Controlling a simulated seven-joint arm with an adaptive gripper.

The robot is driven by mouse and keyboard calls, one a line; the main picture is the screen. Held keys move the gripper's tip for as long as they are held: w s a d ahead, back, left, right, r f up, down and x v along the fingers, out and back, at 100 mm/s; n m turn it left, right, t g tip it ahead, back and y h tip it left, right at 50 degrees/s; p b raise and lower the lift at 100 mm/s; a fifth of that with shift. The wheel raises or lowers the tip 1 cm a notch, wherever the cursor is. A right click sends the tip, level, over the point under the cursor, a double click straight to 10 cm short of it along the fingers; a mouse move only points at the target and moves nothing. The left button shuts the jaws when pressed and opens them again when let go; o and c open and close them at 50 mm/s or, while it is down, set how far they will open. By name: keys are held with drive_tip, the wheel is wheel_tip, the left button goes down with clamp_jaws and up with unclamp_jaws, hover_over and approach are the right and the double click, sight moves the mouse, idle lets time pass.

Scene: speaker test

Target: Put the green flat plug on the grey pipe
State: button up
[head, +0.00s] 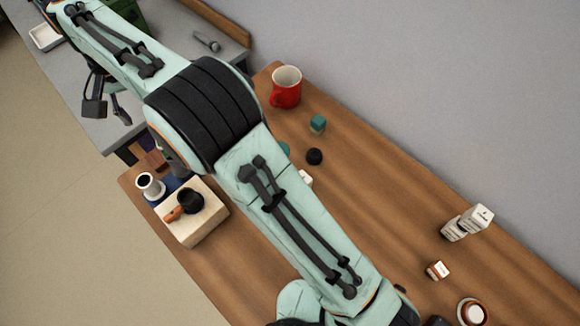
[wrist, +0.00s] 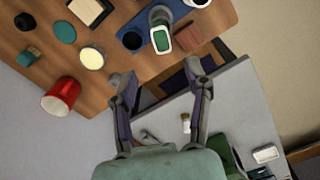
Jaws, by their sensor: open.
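A flat round teal-green disc (wrist: 65,32), which looks like the green plug, lies on the wooden table in the wrist view. A grey round hollow thing (wrist: 160,14), likely the grey pipe, stands on the blue mat (wrist: 133,20). A white-rimmed green oblong piece (wrist: 160,40) is just in front of it and covers part of it; I cannot tell whether they touch. My gripper (wrist: 159,73) is open and empty, its fingertips apart from these things. In the head view my gripper (head: 108,107) is over the grey table, and my arm covers part of the disc (head: 285,149).
A pale block (head: 184,232) with a black mug stands beside the mat. A brown-red block (wrist: 189,43) lies near the table edge. Small boxes (head: 473,219) stand further right.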

drive_tip(key=s+d+r+m, duration=0.1)
drive_tip(key=s+d+r, duration=0.15)
drive_tip(key=d, duration=0.95)
drive_tip(key=s+d+r+m, duration=0.15)
drive_tip(key=d+r, duration=0.25)
drive_tip(key=d, duration=0.8)
drive_tip(key=s+d+f, duration=0.2)
drive_tip(key=s+d, duration=0.3)
drive_tip(key=s, duration=0.3)
drive_tip(key=s+d+f, duration=0.3)
drive_tip(key=s+d, duration=0.2)
drive_tip(key=s, duration=0.3)
drive_tip(key=shift+d+f+m+y, duration=0.15)
drive_tip(key=shift+f+m+y, duration=0.2)
drive_tip(key=shift+m+y, duration=0.1)
